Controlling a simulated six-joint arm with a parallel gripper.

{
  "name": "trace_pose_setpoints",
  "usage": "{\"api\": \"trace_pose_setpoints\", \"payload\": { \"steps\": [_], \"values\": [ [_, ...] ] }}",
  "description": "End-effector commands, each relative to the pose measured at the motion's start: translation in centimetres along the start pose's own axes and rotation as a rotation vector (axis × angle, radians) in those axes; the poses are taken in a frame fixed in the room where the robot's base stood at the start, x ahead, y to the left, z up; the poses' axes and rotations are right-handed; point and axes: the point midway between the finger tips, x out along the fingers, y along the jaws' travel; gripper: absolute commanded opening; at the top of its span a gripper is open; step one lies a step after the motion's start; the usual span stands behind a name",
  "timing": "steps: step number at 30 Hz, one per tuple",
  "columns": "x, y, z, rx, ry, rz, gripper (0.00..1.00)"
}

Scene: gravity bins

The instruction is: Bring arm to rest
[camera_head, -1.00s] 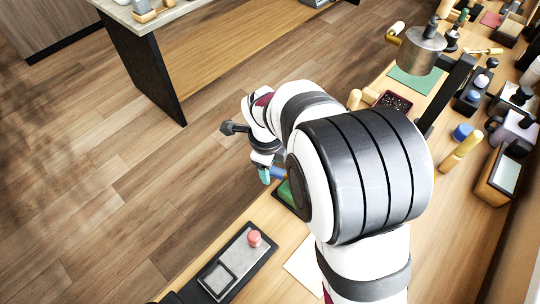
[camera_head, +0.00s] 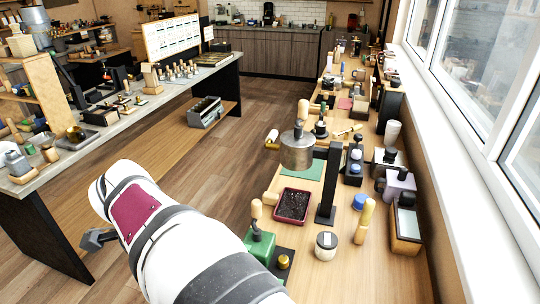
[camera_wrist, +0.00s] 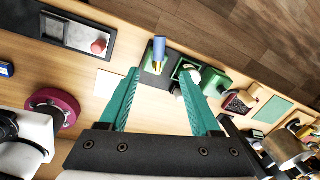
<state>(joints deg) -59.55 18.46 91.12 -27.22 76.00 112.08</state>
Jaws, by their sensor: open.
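My gripper (camera_wrist: 158,76) shows in the wrist view with its two teal fingers spread wide and nothing between them. It is above a light wooden bench (camera_wrist: 85,65). Beyond the fingertips are a blue-topped piece (camera_wrist: 159,48) on a dark plate and a green box (camera_wrist: 187,70). In the head view my white and dark arm fills the lower left, beside the bench. The fingers do not show in that view.
In the head view, a dark red tray (camera_head: 292,205), a metal pot (camera_head: 297,152) by a black post (camera_head: 328,185), and a green block (camera_head: 260,246) stand on the bench. Windows run along the right. Open floor (camera_head: 195,165) separates it from another table (camera_head: 115,125).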

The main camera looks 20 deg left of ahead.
Motion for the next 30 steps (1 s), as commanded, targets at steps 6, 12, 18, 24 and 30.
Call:
{"api": "trace_pose_setpoints", "payload": {
  "steps": [6,12,18,24,30],
  "values": [
    [-0.9,-0.1,-6.0,-0.074,0.001,0.028,0.64],
    [-2.2,8.5,-22.8,-0.408,-0.079,0.1,0.64],
    [-0.6,18.4,-26.9,-0.686,-0.175,0.059,0.64],
    [0.1,20.1,-26.9,-0.753,-0.193,0.044,0.64],
    [0.0,20.0,-26.9,-0.754,-0.192,0.045,0.64]
  ]
}}
